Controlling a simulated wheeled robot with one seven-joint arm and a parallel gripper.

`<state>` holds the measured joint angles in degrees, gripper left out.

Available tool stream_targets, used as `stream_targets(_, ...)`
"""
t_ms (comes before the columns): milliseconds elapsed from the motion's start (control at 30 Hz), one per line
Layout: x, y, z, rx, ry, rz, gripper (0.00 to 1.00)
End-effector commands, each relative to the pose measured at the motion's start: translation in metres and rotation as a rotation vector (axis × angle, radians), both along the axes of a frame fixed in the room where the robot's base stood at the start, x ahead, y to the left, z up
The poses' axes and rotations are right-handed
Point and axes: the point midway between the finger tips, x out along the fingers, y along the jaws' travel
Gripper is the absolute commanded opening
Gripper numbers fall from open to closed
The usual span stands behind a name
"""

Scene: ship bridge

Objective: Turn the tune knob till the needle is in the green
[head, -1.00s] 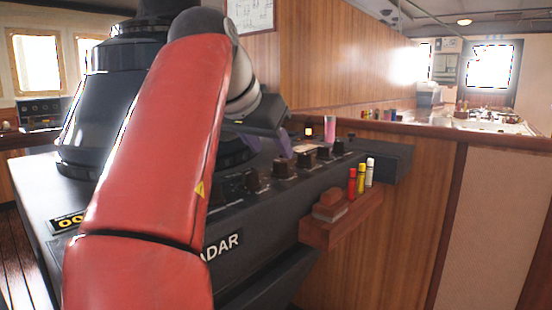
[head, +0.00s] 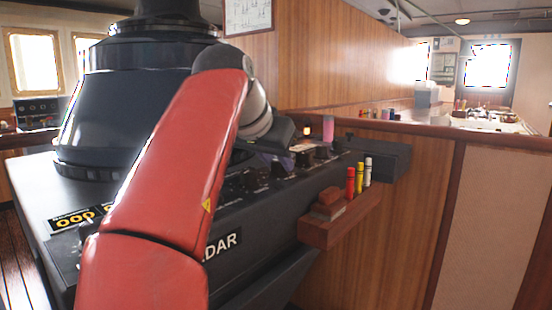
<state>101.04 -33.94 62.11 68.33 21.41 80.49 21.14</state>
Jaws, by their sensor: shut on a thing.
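The dark radar console (head: 255,215) carries a row of black knobs along its sloping front edge. My gripper (head: 279,163) is down at this row, its purple fingers closed on one knob (head: 279,171), mostly hidden by the fingers. I cannot read a label that marks it as the tune knob. More knobs (head: 304,159) stand free to the right of my gripper. No needle or green band can be made out. My red arm covers much of the console's left part.
A red wooden rack (head: 328,232) with red, yellow and white markers (head: 359,181) juts out at the console's right front. A pink cylinder (head: 328,128) and a small lit lamp (head: 306,131) stand behind the knobs. A wood-panelled wall (head: 350,75) rises behind.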

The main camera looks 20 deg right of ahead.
Motion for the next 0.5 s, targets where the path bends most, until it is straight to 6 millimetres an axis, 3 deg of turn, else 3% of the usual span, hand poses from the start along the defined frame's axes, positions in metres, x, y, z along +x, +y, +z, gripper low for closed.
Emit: stream_targets(500, -0.0008, 0.0005, -0.0005, 0.007, 0.0, 0.148, 0.04)
